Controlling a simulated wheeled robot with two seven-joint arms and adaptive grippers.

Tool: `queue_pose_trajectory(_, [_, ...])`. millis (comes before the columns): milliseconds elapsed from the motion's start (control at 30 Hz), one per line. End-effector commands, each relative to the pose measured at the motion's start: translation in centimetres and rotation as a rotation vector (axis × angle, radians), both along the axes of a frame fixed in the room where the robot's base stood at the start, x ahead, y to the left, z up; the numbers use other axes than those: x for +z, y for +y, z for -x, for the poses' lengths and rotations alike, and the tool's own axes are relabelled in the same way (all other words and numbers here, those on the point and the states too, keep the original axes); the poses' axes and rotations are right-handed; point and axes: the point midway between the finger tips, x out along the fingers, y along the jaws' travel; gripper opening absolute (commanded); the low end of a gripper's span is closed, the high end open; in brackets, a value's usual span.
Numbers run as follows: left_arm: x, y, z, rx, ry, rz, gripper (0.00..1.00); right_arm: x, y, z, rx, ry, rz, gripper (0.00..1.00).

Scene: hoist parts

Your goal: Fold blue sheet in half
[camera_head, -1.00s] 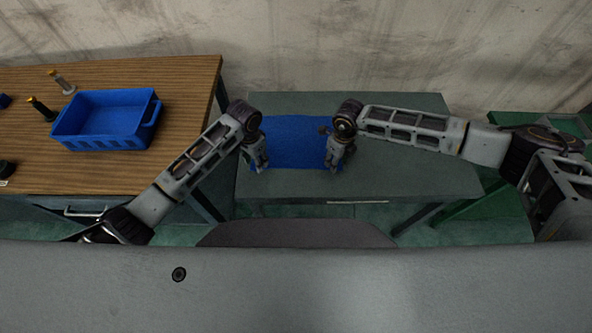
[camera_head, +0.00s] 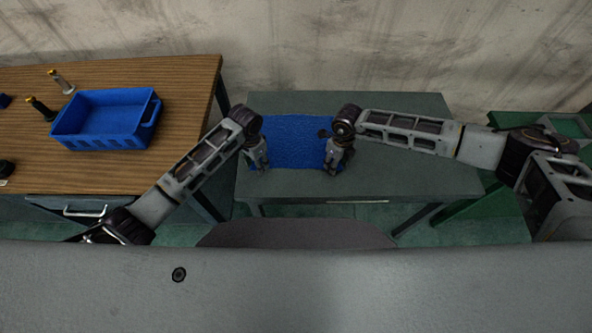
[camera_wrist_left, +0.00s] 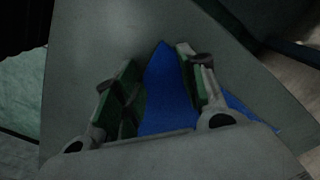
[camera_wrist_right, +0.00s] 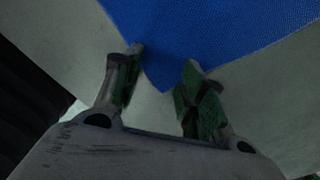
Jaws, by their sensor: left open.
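The blue sheet (camera_head: 293,137) lies flat on the grey-green table, with my grippers over its near left and near right corners. My left gripper (camera_head: 261,168) is at the near left corner. In the left wrist view its fingers (camera_wrist_left: 158,82) are apart, with a corner of the blue sheet (camera_wrist_left: 165,95) showing between them. My right gripper (camera_head: 331,170) is at the near right corner. In the right wrist view its fingers (camera_wrist_right: 162,78) are apart, with the blue sheet's corner (camera_wrist_right: 200,35) reaching between them. Neither gripper is closed on the sheet.
The grey-green table (camera_head: 420,175) is bare around the sheet. To the left, a wooden table (camera_head: 190,85) carries a blue crate (camera_head: 100,142) and small parts (camera_head: 40,108). A green structure (camera_head: 480,215) stands at the right. A wall is behind.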

Motion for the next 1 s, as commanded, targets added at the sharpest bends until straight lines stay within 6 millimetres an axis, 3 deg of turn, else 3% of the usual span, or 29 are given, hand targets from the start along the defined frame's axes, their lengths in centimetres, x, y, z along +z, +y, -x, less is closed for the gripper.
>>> queue_pose_trajectory(633, [-0.32, 0.08, 0.11, 0.0, 0.003, -0.003, 0.0, -0.31, -0.1, 0.11, -0.001, 0.002, 0.002, 0.0])
queue_pose_trajectory(1000, [-0.38, 0.17, 0.11, 0.001, 0.003, -0.004, 0.0, -0.38, -0.2, 0.12, -0.001, 0.003, 0.004, 0.0])
